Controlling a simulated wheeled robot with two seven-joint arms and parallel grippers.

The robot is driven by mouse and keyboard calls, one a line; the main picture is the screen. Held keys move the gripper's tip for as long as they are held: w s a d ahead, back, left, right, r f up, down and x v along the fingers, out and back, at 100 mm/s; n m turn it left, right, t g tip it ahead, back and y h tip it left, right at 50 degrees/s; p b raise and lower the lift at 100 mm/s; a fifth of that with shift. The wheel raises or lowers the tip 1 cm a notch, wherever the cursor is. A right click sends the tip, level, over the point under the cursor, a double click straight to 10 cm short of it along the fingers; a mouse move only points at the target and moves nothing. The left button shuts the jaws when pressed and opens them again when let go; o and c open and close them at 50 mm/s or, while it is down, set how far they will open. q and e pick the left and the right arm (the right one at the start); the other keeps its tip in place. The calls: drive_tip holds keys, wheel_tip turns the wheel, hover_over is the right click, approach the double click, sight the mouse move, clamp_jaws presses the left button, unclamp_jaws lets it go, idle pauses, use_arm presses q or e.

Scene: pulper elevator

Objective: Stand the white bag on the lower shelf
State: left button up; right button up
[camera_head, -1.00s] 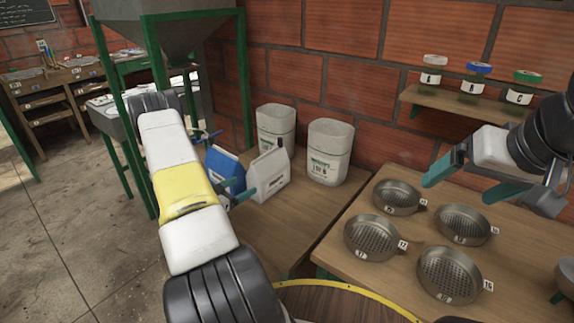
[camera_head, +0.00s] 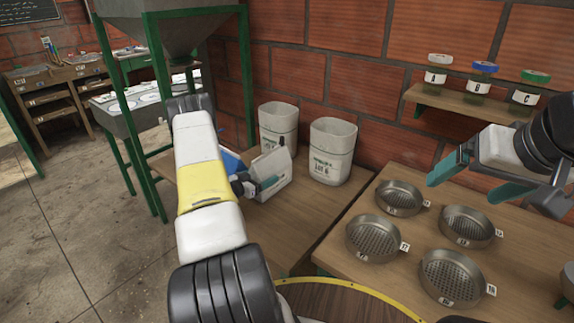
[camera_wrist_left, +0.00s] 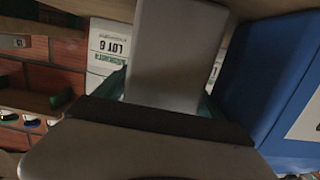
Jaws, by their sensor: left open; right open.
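The white bag (camera_head: 276,170) stands upright on the wooden bench (camera_head: 285,232), in front of two tall pale sacks. My left gripper (camera_head: 268,182) is open at the near left side of the white bag. A blue bag (camera_head: 230,161) stands just left, mostly hidden behind my left arm. It fills the right of the left wrist view (camera_wrist_left: 268,75). My right gripper (camera_head: 468,182) is open and empty above the round sieves. I cannot identify a lower shelf.
Two pale sacks (camera_head: 278,128) (camera_head: 331,150) stand at the back of the bench by the brick wall. Several metal sieves (camera_head: 398,198) lie on the right table (camera_head: 345,208). A wall shelf (camera_head: 440,101) holds three lidded jars. A green-framed hopper (camera_head: 185,30) stands back left.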

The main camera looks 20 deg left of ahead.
use_arm(q)
drive_tip(key=shift+x, duration=1.05)
clamp_jaws()
drive_tip(key=shift+r, duration=0.2)
